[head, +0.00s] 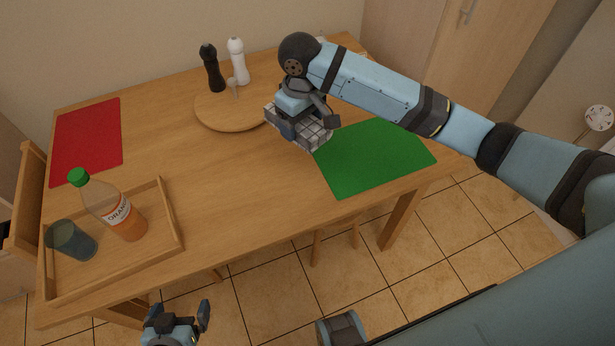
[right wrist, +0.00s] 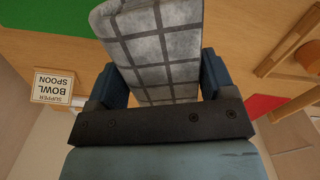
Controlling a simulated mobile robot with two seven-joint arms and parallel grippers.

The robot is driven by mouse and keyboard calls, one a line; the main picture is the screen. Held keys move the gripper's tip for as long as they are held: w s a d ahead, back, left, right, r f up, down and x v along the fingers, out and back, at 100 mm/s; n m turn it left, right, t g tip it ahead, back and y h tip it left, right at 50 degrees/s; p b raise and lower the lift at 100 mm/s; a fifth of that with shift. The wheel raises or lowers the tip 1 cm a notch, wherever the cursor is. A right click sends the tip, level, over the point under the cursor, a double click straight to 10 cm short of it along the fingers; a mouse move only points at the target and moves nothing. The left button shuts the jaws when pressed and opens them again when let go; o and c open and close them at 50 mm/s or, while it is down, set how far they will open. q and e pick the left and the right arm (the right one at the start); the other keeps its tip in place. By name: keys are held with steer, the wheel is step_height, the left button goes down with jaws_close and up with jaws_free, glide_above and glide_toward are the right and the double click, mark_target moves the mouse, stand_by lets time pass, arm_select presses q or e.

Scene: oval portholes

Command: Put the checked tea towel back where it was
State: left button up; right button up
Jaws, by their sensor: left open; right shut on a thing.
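The grey-and-white checked tea towel (head: 317,136) is a folded block beside the upper left corner of the green mat (head: 375,158). My right gripper (head: 297,123) is shut on it from above. In the right wrist view the towel (right wrist: 160,48) sits between the two blue fingers of the right gripper (right wrist: 162,82). I cannot tell whether the towel touches the table (head: 215,175). My left gripper (head: 178,320) is open and empty, low at the bottom of the head view, in front of the table.
A round board (head: 215,115) with a black mill (head: 211,70) and a white mill (head: 238,62) by it lies left of the towel. A tray (head: 171,215) holds a juice bottle (head: 125,220) and a glass (head: 72,241). A red mat (head: 88,140) lies far left. A printed card (right wrist: 57,87) shows in the wrist view.

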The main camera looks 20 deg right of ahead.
steer(key=shift+f, duration=0.25)
steer(key=b, duration=0.1)
glide_above(303, 181)
step_height(303, 181, down, 15)
steer(key=shift+r, duration=0.2)
step_height(303, 181, down, 5)
steer(key=shift+r+b, duration=0.1)
steer(key=shift+b, duration=0.2)
steer(key=o, duration=0.8)
